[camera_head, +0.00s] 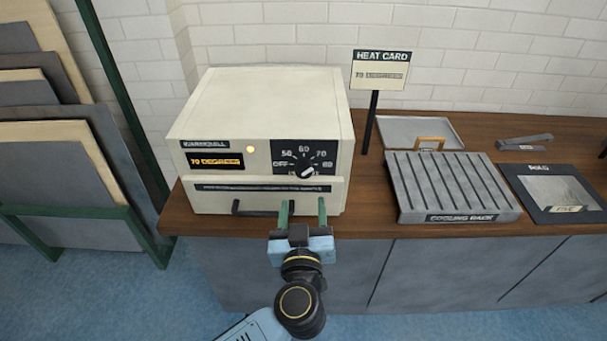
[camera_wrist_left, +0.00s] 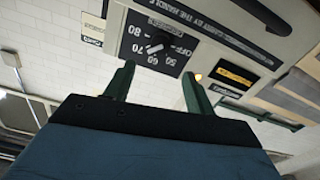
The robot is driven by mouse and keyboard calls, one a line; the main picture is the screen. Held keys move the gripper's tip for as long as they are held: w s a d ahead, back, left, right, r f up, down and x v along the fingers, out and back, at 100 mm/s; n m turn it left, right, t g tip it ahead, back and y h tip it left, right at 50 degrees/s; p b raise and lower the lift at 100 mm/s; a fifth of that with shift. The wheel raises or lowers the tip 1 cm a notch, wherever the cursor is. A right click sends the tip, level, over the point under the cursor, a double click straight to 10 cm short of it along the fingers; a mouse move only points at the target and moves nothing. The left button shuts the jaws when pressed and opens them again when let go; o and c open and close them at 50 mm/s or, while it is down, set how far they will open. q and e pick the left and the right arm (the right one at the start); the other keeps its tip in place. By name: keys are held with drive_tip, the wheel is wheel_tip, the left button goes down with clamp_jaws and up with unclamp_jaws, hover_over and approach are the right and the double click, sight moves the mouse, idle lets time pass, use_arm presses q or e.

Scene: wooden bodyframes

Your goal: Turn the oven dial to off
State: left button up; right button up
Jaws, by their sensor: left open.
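The cream oven (camera_head: 262,100) stands on the wooden counter. Its black dial panel (camera_head: 325,154) has OFF at the left and numbers from 50 to 80. The round black dial knob (camera_head: 305,172) bears a slanted white mark; I cannot tell which label it points to. The knob also shows in the left wrist view (camera_wrist_left: 158,46), beyond the fingertips. My left gripper (camera_head: 303,205) is open and empty, with its two green fingers apart, low in front of the oven below the dial. The left wrist view shows both fingers (camera_wrist_left: 156,82) clear of the knob. My right gripper is not in view.
An amber lamp (camera_head: 222,149) glows above a small orange-lettered display (camera_head: 214,161). A dark handle (camera_head: 250,211) sits low on the oven front, beside my left gripper. A heat card (camera_head: 380,70) stands behind right. A cooling rack (camera_head: 450,185) lies right of the oven.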

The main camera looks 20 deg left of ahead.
sight(303, 173)
use_arm(q)
drive_tip(key=b+x, duration=0.1)
drive_tip(key=x, duration=0.9)
drive_tip(key=shift+w+f, duration=0.1)
drive_tip(key=shift+w, duration=0.1)
drive_tip(key=c, duration=1)
